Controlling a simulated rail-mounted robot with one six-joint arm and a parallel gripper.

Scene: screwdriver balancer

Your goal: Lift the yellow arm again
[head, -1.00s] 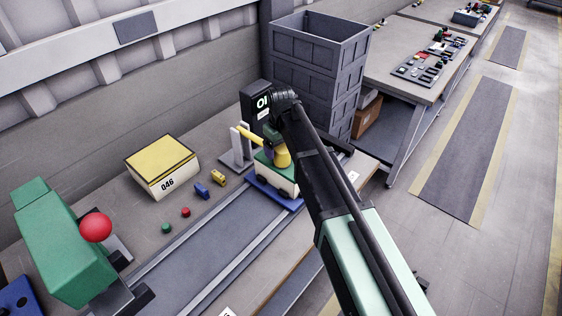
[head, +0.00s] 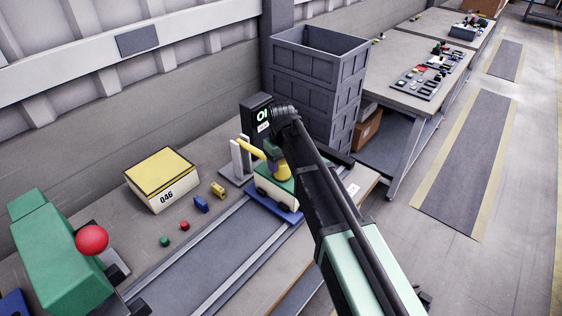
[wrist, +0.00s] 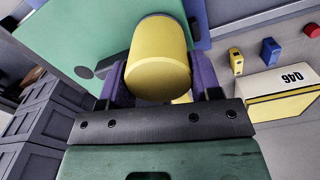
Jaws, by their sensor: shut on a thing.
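The yellow arm (head: 251,147) sticks out to the upper left from the yellow body on a green-and-white block in the head view, its tip by a pale upright post (head: 237,160). My gripper (head: 272,160) reaches down onto this yellow part from above. In the wrist view my gripper (wrist: 155,85) has its purple fingers on either side of a rounded yellow piece (wrist: 158,65), shut on it. The wrist view shows this piece close up and hides most of the arm behind it.
A black display (head: 257,118) stands behind the post. A yellow-topped box (head: 160,168) marked 046, small blue and yellow blocks, and red and green buttons lie left. A green machine (head: 60,255) with a red ball stands nearer. Grey stacked crates (head: 315,90) rise just behind my arm.

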